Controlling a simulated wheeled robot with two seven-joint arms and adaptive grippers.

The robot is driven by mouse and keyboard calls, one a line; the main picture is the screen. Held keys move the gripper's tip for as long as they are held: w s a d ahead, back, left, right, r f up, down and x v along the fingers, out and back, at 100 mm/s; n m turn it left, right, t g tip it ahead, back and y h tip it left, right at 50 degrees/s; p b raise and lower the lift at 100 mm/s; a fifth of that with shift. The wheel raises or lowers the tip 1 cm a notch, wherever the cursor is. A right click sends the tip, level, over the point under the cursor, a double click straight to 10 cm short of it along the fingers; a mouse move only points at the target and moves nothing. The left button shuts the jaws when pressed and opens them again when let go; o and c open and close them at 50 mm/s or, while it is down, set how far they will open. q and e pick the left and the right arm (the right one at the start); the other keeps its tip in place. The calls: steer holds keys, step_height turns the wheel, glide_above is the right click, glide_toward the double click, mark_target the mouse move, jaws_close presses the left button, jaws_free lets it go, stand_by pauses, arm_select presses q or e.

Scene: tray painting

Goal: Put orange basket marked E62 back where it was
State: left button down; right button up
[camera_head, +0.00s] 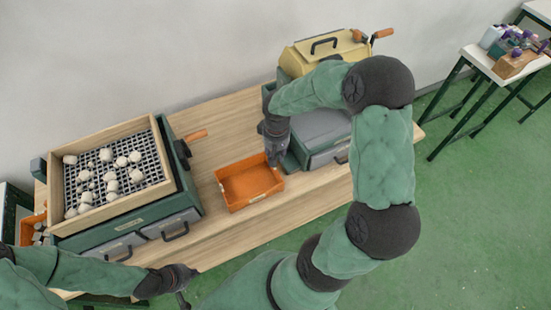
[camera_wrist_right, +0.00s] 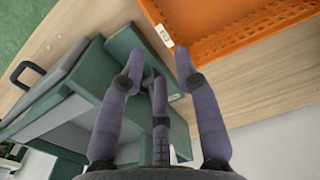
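An orange basket (camera_head: 249,183) sits on the wooden table between the two green machines and looks empty. In the right wrist view the basket (camera_wrist_right: 240,25) shows a small white tag on its near wall; its writing is too small to read. My right gripper (camera_head: 274,158) is at the basket's back right edge. In the wrist view my right gripper's fingers (camera_wrist_right: 160,62) are spread, with one fingertip over the basket's rim and the others outside; no clear grip shows. My left gripper (camera_head: 183,285) is low at the front left, away from the basket; its fingers are unclear.
A green machine with a wooden sieve tray (camera_head: 110,205) of pale lumps stands left. A second machine (camera_head: 322,135) stands right, partly behind my arm. Another orange basket (camera_head: 27,232) is at the far left. Bare tabletop (camera_head: 235,238) lies in front of the basket.

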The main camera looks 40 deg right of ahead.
step_height(320, 180, up, 2)
steer(key=shift+r, duration=0.2)
stand_by(1.7)
